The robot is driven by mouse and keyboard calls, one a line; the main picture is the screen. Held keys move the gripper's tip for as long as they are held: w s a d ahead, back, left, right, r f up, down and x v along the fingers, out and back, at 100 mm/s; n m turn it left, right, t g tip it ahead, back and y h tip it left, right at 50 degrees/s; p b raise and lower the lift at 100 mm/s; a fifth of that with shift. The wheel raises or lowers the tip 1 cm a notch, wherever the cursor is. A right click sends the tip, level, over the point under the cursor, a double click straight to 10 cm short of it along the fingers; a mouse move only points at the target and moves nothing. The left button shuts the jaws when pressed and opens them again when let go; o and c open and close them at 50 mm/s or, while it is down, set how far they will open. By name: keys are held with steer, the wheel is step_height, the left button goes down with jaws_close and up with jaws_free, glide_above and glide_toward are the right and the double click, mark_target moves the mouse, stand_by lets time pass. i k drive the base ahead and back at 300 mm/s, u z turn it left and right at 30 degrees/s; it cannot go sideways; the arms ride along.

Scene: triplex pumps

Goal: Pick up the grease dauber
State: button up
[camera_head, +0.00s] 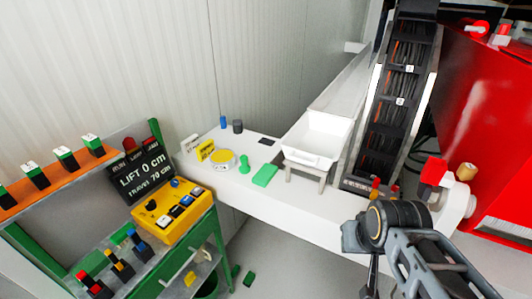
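I cannot tell for certain which thing is the grease dauber. Small things stand on the white bench (310,200): a green knobbed piece (244,163), a green block (264,175) and a yellow-topped round tin (223,159) with a yellow card (205,150) beside it. A blue cylinder (223,121) and a dark grey cylinder (238,126) stand farther back. My gripper (372,284) is at the lower right, apart from these things. It is mostly hidden below my wrist and cut off by the bottom edge, so its opening cannot be judged.
A white tray (316,138) stands on the bench beside a dark cable rack (395,110). Red machinery (480,110) fills the right. At left are a yellow control box (172,213), a lift display (142,175) and an orange shelf (50,180). The bench front is clear.

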mark_target(244, 168)
steer(key=u, duration=0.5)
steer(key=i, duration=0.9)
steer(key=u, duration=0.9)
